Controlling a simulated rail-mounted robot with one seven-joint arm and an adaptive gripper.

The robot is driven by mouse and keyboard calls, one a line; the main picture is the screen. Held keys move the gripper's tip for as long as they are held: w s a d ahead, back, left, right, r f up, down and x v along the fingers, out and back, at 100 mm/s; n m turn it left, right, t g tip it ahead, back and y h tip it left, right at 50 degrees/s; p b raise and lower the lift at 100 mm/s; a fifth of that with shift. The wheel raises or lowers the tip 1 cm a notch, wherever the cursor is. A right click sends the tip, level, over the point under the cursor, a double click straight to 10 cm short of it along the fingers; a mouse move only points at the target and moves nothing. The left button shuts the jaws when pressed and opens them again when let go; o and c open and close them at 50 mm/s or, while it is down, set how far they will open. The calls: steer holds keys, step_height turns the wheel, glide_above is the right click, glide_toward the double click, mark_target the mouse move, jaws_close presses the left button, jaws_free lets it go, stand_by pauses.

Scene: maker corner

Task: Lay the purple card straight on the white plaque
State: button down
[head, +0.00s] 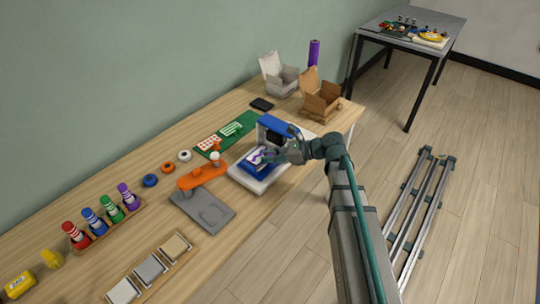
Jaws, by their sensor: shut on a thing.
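My gripper (277,153) is low over the bed of a blue and white press-like machine (276,125), coming in from the right. It is shut on the purple card (268,155), of which only a small part shows beside the fingers. Beneath and to the left, a pale patch that looks like the white plaque (254,157) lies on the blue bed (252,168). The card appears to be over or at the plaque. At this size I cannot tell whether they touch or whether the card is straight.
A wooden holder (151,271) with white, grey and tan slabs is nearer. A green mat (227,133) and open boxes (321,102) lie farther back.

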steer(key=shift+f, duration=0.5)
stand_by(0.8)
steer(key=c, duration=1)
jaws_free()
steer(key=shift+o, duration=0.2)
